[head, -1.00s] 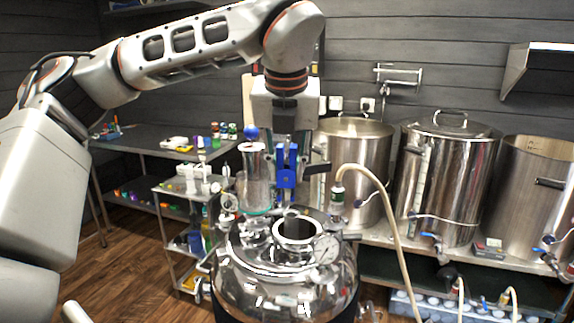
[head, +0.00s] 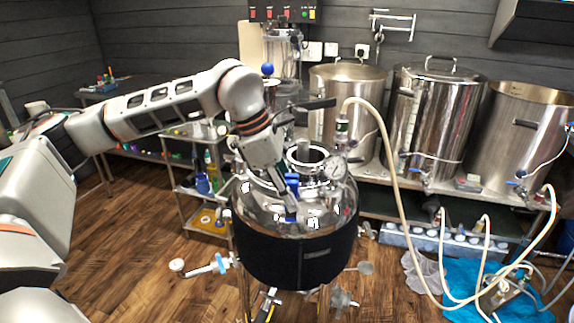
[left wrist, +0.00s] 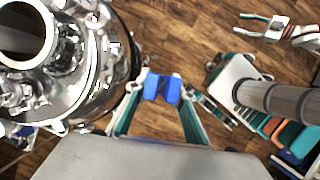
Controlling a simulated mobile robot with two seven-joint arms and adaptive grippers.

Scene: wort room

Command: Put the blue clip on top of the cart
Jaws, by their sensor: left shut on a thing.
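My left gripper (head: 287,199) points downward in front of the shiny steel kettle in the head view and is shut on the blue clip (head: 291,181). In the left wrist view the blue clip (left wrist: 163,88) sits between the two fingertips, with the wooden floor below it and the kettle to its left. The metal shelf cart (head: 186,187) stands behind and left of the kettle.
The round kettle (head: 300,250) with its black jacket, gauge and valves stands close to the gripper. Large steel pots (head: 435,120) stand on a bench behind, with a pale hose (head: 390,190) hanging in front. Wooden floor (head: 130,230) is open at left.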

